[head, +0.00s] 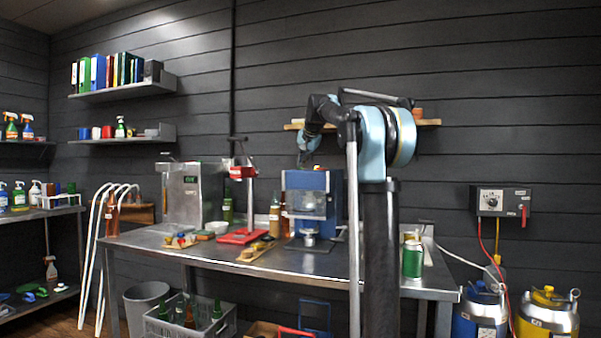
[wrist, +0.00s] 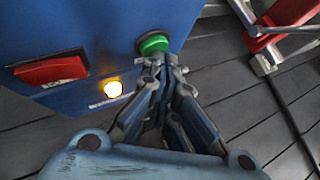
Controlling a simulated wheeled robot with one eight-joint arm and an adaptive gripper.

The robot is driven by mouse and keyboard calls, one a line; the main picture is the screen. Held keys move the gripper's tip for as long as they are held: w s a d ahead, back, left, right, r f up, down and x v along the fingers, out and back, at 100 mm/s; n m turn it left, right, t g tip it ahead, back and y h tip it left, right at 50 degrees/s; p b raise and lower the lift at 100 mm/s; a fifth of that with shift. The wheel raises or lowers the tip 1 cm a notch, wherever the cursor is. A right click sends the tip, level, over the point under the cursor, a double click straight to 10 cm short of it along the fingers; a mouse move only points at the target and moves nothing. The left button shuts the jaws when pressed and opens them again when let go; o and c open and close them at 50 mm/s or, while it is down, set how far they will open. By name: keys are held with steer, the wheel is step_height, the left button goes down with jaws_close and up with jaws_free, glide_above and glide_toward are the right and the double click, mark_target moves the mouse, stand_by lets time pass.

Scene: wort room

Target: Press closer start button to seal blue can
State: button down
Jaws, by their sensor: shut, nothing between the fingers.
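The closer (head: 329,183) is a blue cabinet with a clear front window and a silver pedestal below, standing on the steel table. In the wrist view its blue panel (wrist: 120,35) carries a round green button (wrist: 153,43), a red rocker switch (wrist: 50,70) and a lit yellow-white lamp (wrist: 113,89). My gripper (wrist: 161,63) is shut and empty, its fingertips right at the green button's lower edge. I cannot tell whether they touch it. In the head view my gripper (head: 303,159) is small, at the closer's upper left. I cannot make out a blue can.
A red press (head: 243,205) stands left of the closer, with a steel machine (head: 196,195) beyond it. Brown bottles (head: 274,218) stand between press and closer. A green can (head: 412,259) stands at the table's right end. A wall shelf (head: 430,122) is behind my arm.

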steer(key=shift+r, duration=0.7)
steer(key=shift+r, duration=2.55)
